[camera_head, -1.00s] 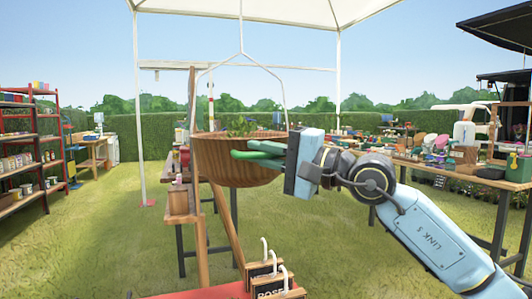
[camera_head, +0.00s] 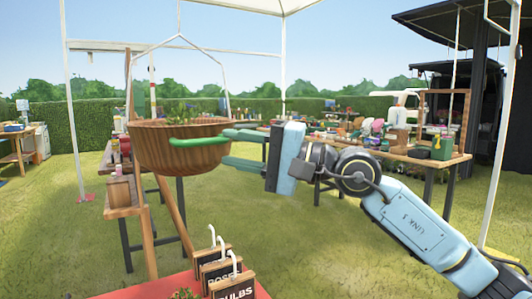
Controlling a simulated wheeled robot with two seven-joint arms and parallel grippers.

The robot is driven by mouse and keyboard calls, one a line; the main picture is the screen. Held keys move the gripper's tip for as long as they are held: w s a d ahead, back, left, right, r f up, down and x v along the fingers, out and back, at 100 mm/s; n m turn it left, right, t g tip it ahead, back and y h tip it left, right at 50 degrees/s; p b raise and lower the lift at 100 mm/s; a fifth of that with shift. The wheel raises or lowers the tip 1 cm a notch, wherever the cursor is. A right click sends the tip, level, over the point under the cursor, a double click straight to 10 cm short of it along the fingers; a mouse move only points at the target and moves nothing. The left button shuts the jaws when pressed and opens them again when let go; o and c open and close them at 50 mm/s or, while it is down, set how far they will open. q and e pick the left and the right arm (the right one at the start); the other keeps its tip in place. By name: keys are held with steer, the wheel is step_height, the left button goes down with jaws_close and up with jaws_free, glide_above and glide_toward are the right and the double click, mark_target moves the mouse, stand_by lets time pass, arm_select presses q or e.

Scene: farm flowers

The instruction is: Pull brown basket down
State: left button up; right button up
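The brown wooden basket (camera_head: 180,156) hangs left of centre from a thin white hanger (camera_head: 180,38), with green plants (camera_head: 190,115) inside. My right gripper (camera_head: 205,150) reaches in from the right at the basket's right side. Its two green fingers are spread apart. The upper finger crosses in front of the basket's outer wall near the rim. The lower finger's tip is hidden at the basket's right edge. I cannot tell whether either finger touches the basket. My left gripper is not in view.
A red surface (camera_head: 130,290) with ROSES and BULBS crates (camera_head: 232,277) lies below. Tables with goods (camera_head: 400,150) stand at the back right, white canopy poles (camera_head: 72,120) around. Grass between is open.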

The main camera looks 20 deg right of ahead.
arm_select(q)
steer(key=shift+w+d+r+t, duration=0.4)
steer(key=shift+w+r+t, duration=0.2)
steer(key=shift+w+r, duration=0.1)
arm_select(e)
steer(key=v, duration=0.5)
steer(key=shift+s+d+f, duration=0.1)
steer(key=shift+s+d, duration=0.05)
steer(key=shift+d, duration=0.05)
